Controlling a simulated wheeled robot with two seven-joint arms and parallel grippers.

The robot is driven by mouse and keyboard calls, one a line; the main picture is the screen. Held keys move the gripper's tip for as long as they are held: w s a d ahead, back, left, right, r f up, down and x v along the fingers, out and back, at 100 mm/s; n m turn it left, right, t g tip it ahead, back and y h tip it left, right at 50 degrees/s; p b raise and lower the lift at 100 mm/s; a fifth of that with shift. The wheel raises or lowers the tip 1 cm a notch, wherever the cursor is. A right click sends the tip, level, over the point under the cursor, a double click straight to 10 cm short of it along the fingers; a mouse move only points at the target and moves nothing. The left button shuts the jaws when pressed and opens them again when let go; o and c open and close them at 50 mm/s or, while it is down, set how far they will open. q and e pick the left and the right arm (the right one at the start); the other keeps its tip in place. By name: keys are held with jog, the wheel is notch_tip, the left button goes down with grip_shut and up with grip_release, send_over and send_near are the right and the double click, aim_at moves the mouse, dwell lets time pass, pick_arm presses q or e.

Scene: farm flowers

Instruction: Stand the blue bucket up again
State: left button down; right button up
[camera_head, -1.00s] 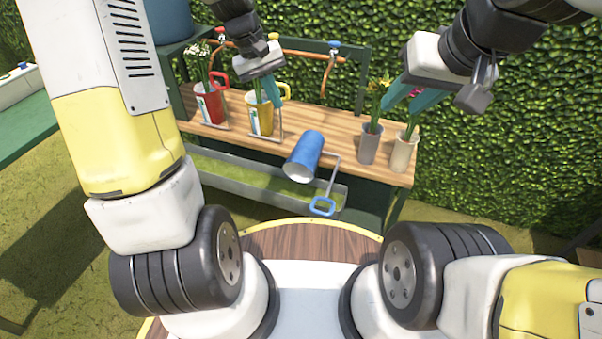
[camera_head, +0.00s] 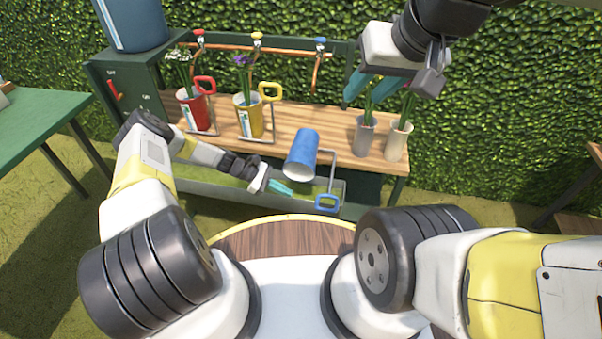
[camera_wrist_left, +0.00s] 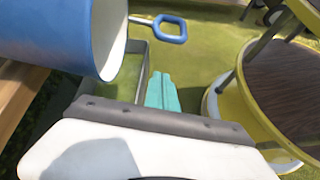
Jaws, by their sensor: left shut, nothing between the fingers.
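The blue bucket (camera_head: 301,150) lies on its side at the front edge of the wooden bench, its open mouth facing forward over the edge. Its wire handle with a blue grip (camera_head: 327,203) hangs out in front, over the trough. My left gripper (camera_head: 281,187) is shut and empty, in front of and below the bucket's mouth. In the left wrist view the closed teal fingers (camera_wrist_left: 162,93) are to the right of the bucket (camera_wrist_left: 70,30), apart from it, with the handle grip (camera_wrist_left: 171,28) beyond. My right gripper (camera_head: 370,87) is open above the right-hand flower pots.
A red bucket (camera_head: 195,112) and a yellow bucket (camera_head: 249,120) with flowers stand on the bench (camera_head: 285,118), left of the blue one. A grey pot (camera_head: 364,137) and a cream pot (camera_head: 398,142) stand right. The trough (camera_head: 215,190) runs below the front edge.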

pick_arm(q)
jog(key=s+d+f, duration=0.2)
jog(key=s+d, duration=0.1)
jog(key=d, duration=0.6)
jog(key=shift+d+f+n, duration=0.15)
jog(key=shift+f+n, duration=0.1)
jog(key=shift+n, duration=0.05)
pick_arm(e)
jog(key=shift+a, duration=0.15)
